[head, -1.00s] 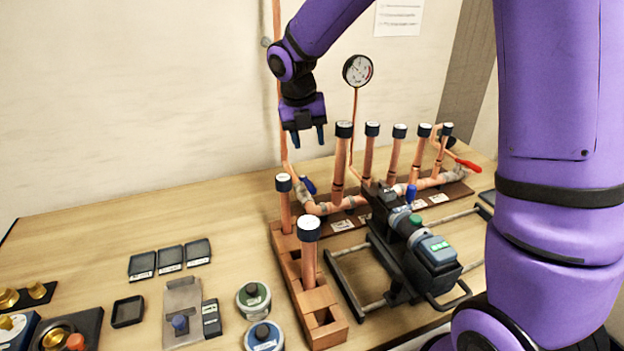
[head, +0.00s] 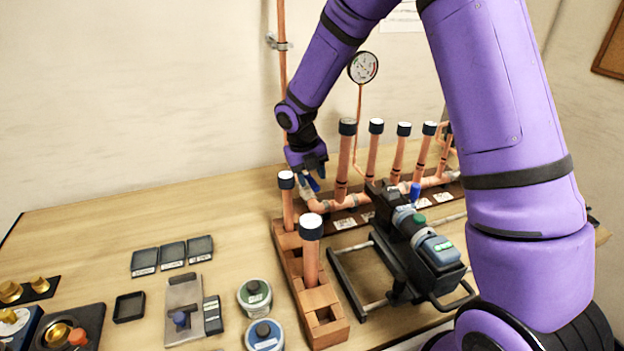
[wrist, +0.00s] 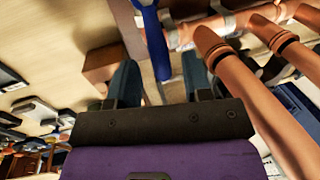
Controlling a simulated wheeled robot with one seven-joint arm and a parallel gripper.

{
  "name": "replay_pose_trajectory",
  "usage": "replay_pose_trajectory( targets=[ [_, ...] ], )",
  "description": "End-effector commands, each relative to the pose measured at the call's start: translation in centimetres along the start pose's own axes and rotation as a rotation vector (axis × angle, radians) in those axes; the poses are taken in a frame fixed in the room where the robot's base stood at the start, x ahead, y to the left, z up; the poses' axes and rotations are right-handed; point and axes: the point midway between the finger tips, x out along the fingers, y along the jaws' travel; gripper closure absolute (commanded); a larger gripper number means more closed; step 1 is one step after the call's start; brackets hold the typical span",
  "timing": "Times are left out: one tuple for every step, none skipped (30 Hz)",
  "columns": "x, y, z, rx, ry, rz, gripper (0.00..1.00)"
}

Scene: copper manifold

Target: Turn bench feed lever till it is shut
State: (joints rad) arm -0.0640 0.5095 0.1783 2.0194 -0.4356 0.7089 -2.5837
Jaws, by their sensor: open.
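The bench feed lever is a blue handle (wrist: 154,42) at the left end of the copper manifold (head: 352,200). In the head view it is largely hidden by my gripper (head: 311,175), which is down beside the manifold's left end. In the wrist view my gripper (wrist: 160,68) is open, and the blue handle runs lengthwise into the gap between its two fingers, nearer the left one. I cannot tell whether either finger touches it. The valve body under the handle is partly hidden.
Upright capped copper pipes (head: 346,150) stand close to the right of my gripper, with a gauge (head: 363,67) behind. A wooden block rack (head: 290,262) with capped pipes is in front. A black clamp machine (head: 412,250) stands at right. The back-left bench is clear.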

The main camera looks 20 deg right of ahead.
Motion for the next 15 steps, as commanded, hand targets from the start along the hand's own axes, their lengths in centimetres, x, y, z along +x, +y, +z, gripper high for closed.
replay_pose_trajectory(
  targets=[
    [0.52, 0.02, -0.04, -0.001, 0.002, -0.001, 0.55],
    [0.75, 0.01, -0.04, 0.000, 0.001, -0.001, 0.55],
    [1.01, 0.02, -0.03, 0.000, 0.000, -0.001, 0.55],
    [1.16, 0.02, -0.04, 0.000, 0.000, 0.000, 0.55],
    [1.29, 0.02, -0.04, 0.000, 0.000, 0.000, 0.55],
    [1.40, 0.02, -0.04, 0.000, 0.000, 0.000, 0.55],
    [1.46, 0.02, -0.05, 0.000, 0.000, 0.000, 0.55],
    [1.49, 0.02, -0.04, 0.000, 0.000, 0.000, 0.55],
    [1.51, 0.01, -0.04, 0.000, 0.000, 0.000, 0.55],
    [1.51, 0.01, -0.04, 0.000, 0.000, 0.000, 0.55],
    [1.50, 0.01, -0.04, 0.001, 0.000, 0.000, 0.55],
    [1.50, 0.00, -0.04, 0.001, 0.000, 0.000, 0.55],
    [1.49, 0.00, -0.04, 0.001, 0.000, 0.000, 0.55],
    [1.49, 0.00, -0.03, 0.001, 0.000, 0.000, 0.55],
    [1.48, 0.00, -0.03, 0.001, 0.000, 0.000, 0.59]
  ],
)
